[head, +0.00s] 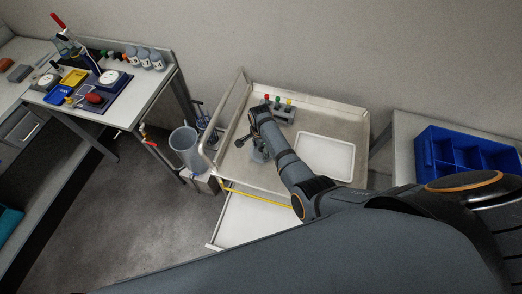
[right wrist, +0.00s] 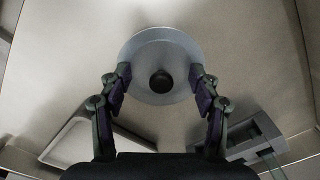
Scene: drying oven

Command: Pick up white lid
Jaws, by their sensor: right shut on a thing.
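The white lid (right wrist: 160,48) is a pale round disc with a dark knob at its middle in the right wrist view. My right gripper (right wrist: 160,75) has its two fingers on opposite sides of the lid, closed against its edges. In the head view my right gripper (head: 250,146) is over the left part of the cart top, and the lid cannot be clearly made out there. Whether the lid touches the cart surface is not clear. My left gripper is not in view.
The metal cart (head: 232,172) has a raised rail at its left. A white tray (head: 325,157) lies to the right on it, and a small rack with coloured caps (head: 280,110) stands at the back. A blue divided bin (head: 465,155) is farther right.

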